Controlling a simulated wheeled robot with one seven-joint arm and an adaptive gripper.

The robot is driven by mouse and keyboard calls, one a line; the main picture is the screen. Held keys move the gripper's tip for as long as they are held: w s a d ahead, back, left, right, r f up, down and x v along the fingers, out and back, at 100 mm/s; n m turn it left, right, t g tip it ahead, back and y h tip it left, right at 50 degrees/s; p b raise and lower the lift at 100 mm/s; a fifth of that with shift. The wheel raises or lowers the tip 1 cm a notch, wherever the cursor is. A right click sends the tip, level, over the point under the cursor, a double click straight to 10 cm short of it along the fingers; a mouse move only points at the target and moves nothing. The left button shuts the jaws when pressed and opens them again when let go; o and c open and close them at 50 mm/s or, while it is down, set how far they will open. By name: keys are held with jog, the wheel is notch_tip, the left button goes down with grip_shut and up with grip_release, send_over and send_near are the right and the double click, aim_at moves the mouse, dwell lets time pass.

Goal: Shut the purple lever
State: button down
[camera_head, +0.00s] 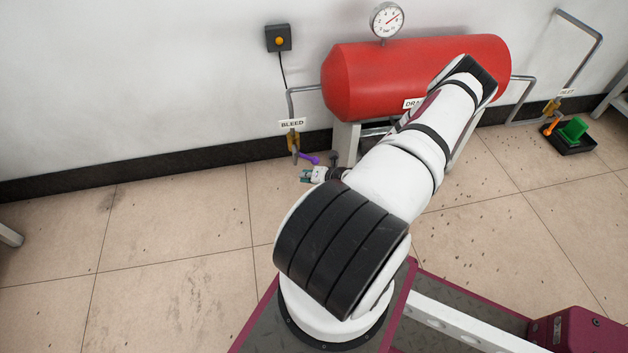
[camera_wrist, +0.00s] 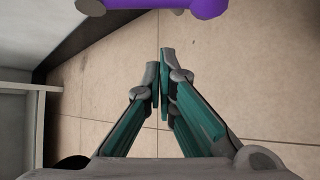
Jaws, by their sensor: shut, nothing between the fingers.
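The purple lever (camera_head: 309,158) sticks out to the right from the valve (camera_head: 294,142) on the pipe under the BLEED label, left of the red tank. In the wrist view the purple lever (camera_wrist: 207,7) crosses the top edge and is partly cut off. My gripper (camera_head: 306,176) is just below the lever in the head view, pointing left. In the wrist view my gripper (camera_wrist: 160,55) has its teal fingers together at the tips, with nothing between them. A gap shows between the fingertips and the lever.
The red tank (camera_head: 370,85) stands on grey legs by the wall, partly hidden by my arm. An orange lever (camera_head: 549,127) and a green object (camera_head: 573,130) in a black tray are at the right. The tiled floor (camera_head: 190,240) at left is clear.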

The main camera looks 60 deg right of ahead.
aim_at(313, 160)
jog(key=shift+w+d+r+b, duration=0.25)
jog(key=shift+d+r+b, duration=0.1)
jog(key=shift+d+b, duration=0.35)
jog(key=shift+w+d+r+b, duration=0.2)
jog(key=shift+d+r+b, duration=0.15)
jog(key=shift+d+b, duration=0.35)
jog(key=shift+s+d+r+n+g+h+p, duration=0.1)
jog(key=shift+s+r+n+g+h+p, duration=0.25)
jog(key=shift+p, duration=1.85)
jog(key=shift+s+d+r+p, duration=0.2)
jog(key=shift+r+p, duration=0.3)
jog(key=shift+p, duration=0.8)
jog(key=shift+s+d+r+p, duration=0.1)
jog(key=shift+d+r+p, duration=0.25)
jog(key=shift+p, duration=0.95)
jog(key=shift+r+p, duration=0.3)
jog(key=shift+s+a, duration=0.1)
